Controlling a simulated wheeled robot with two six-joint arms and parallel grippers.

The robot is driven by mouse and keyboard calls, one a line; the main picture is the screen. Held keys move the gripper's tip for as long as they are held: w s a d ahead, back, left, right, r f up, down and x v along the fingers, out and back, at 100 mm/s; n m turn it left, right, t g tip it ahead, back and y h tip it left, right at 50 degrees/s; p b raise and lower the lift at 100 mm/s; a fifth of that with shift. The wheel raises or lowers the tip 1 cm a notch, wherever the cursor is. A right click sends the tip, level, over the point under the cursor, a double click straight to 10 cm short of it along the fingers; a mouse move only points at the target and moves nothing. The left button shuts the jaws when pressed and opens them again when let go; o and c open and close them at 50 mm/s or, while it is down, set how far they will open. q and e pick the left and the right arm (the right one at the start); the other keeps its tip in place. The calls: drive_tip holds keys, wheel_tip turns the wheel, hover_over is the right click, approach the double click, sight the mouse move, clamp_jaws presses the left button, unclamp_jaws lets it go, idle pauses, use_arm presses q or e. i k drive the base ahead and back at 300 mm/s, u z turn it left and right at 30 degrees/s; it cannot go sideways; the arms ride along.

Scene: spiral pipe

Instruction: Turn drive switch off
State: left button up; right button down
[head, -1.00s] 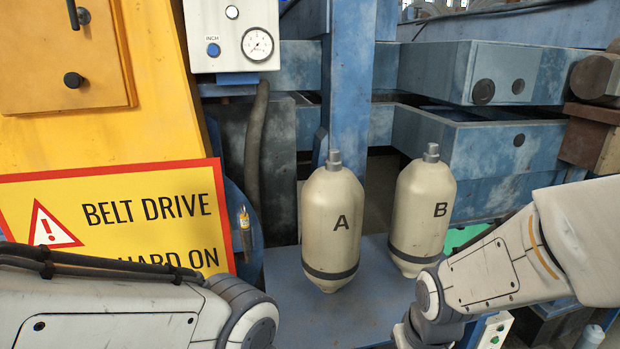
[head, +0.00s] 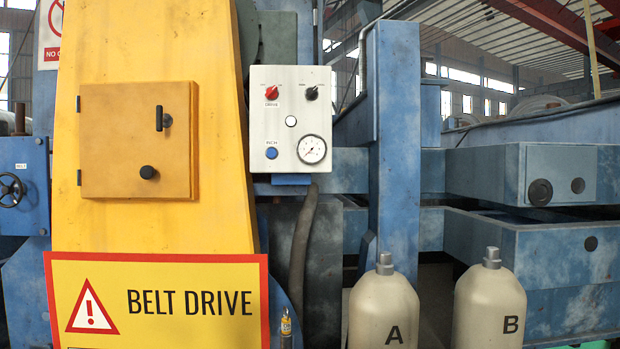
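The drive switch (head: 272,92) is a red rotary knob at the upper left of a white control panel (head: 291,120), with a DRIVE label under it. Its pointer looks tilted, but I cannot read its end marks. A black rotary knob (head: 312,93) sits to its right. Below are a white button (head: 291,121), a blue button (head: 271,153) labelled INCH and a round gauge (head: 312,149). Neither of my grippers is in view.
A yellow belt guard with a hatch (head: 138,139) stands left of the panel. A BELT DRIVE warning sign (head: 160,302) is below. Cream bottles A (head: 384,308) and B (head: 490,300) stand at lower right. A blue post (head: 394,140) rises right of the panel.

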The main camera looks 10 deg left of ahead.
sight(271, 92)
drive_tip(key=u, duration=0.05)
drive_tip(key=k, duration=1.25)
drive_tip(key=u, duration=0.6)
drive_tip(key=i, duration=0.5)
drive_tip(key=u, duration=0.4)
drive_tip(key=i, duration=1.25)
drive_tip(key=z, duration=0.55)
